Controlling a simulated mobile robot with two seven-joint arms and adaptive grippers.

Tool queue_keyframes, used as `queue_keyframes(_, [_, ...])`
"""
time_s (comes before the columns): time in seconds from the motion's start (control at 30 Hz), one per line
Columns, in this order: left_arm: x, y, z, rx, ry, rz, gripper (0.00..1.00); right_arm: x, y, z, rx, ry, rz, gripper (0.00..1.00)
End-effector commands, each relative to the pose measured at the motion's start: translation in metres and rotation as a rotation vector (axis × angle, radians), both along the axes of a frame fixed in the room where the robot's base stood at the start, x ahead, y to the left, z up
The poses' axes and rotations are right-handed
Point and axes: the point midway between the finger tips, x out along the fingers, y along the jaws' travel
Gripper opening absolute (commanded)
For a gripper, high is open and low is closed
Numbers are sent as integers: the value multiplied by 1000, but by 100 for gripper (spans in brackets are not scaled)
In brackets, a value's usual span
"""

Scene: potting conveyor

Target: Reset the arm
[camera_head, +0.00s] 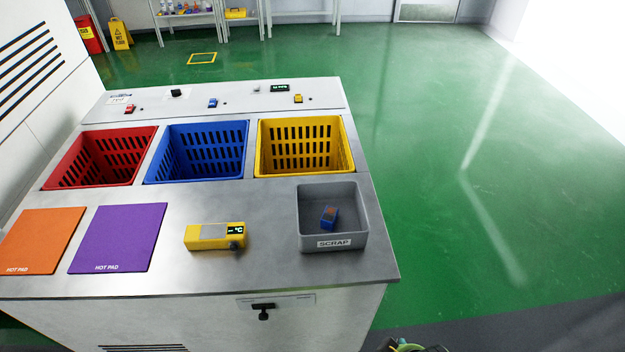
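Neither gripper shows clearly in the head view. A small dark piece with a green ring, cut off at the bottom edge right of centre, may be part of my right arm; no fingers can be made out on it. My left arm does not show. Whether either gripper holds anything is hidden.
A steel workstation (270,261) carries red (64,161), blue (196,178) and yellow (304,174) baskets. In front are an orange pad (41,240), a purple pad (119,238), a yellow meter (207,237) and a grey scrap tray (332,245) holding a small blue-and-orange block (329,217). Green floor on the right is clear.

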Motion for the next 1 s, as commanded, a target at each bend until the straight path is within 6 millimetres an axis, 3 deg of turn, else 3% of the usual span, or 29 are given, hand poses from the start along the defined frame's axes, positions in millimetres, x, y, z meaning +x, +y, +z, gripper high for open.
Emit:
queue_keyframes(0.27, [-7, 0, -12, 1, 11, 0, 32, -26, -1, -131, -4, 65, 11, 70])
queue_keyframes(0.4, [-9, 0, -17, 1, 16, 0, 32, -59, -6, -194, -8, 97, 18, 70])
queue_keyframes(0.6, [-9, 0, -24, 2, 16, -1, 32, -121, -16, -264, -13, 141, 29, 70])
queue_keyframes(0.8, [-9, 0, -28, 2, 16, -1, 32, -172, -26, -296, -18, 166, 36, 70])
queue_keyframes(1.0, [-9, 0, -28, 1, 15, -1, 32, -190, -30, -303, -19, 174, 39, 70])
